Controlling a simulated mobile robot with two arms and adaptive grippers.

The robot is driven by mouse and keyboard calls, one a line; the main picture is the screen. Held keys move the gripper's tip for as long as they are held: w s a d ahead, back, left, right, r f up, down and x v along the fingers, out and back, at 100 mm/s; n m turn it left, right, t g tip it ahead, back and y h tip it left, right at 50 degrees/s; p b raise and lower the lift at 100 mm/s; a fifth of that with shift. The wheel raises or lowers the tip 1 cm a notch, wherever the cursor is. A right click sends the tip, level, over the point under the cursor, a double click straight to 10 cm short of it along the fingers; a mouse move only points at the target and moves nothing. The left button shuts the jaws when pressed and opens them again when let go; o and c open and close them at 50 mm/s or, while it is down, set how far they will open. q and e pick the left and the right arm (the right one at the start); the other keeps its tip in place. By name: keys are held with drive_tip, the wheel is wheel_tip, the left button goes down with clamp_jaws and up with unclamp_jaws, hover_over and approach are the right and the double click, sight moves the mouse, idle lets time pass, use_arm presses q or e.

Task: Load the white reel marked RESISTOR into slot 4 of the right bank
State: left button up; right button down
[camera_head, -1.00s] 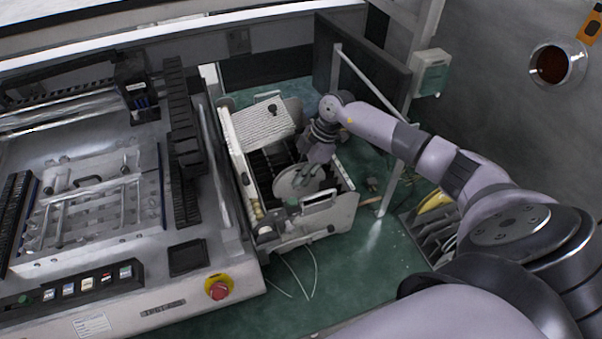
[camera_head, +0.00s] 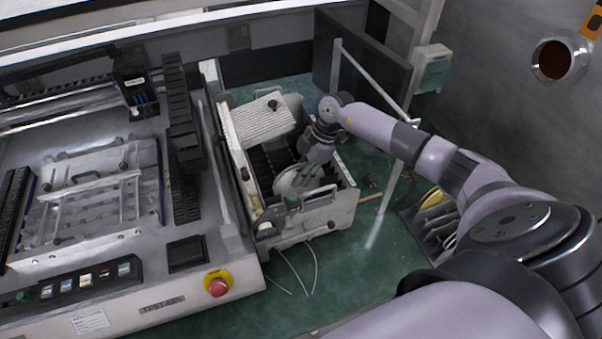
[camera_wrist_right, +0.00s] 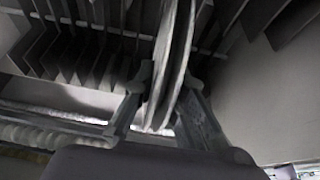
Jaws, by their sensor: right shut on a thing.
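My right gripper (camera_head: 311,174) is shut on a white reel (camera_head: 288,180) at the right part of the slotted bank (camera_head: 343,205). In the right wrist view the reel (camera_wrist_right: 172,62) stands edge-on between the two fingers (camera_wrist_right: 168,82), with dark slot dividers (camera_wrist_right: 75,55) beside and behind it. The reel is at least partly down among the dividers; I cannot tell which slot it is in or whether it is seated. Its marking cannot be read. My left gripper is not in view.
The large machine (camera_head: 100,200) with a red stop button (camera_head: 217,284) stands to the left. A metal post (camera_head: 395,185) rises right of the bank. A rack with a yellow reel (camera_head: 433,198) is at the lower right. Thin cables lie on the green floor (camera_head: 340,285).

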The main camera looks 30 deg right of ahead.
drive_tip(key=shift+f, duration=0.15)
drive_tip(key=c, duration=1.6)
unclamp_jaws()
drive_tip(key=shift+o, duration=0.4)
drive_tip(key=o, duration=0.3)
wheel_tip(320, 180, up, 8)
drive_tip(key=p, duration=0.7)
drive_tip(key=shift+p, duration=0.35)
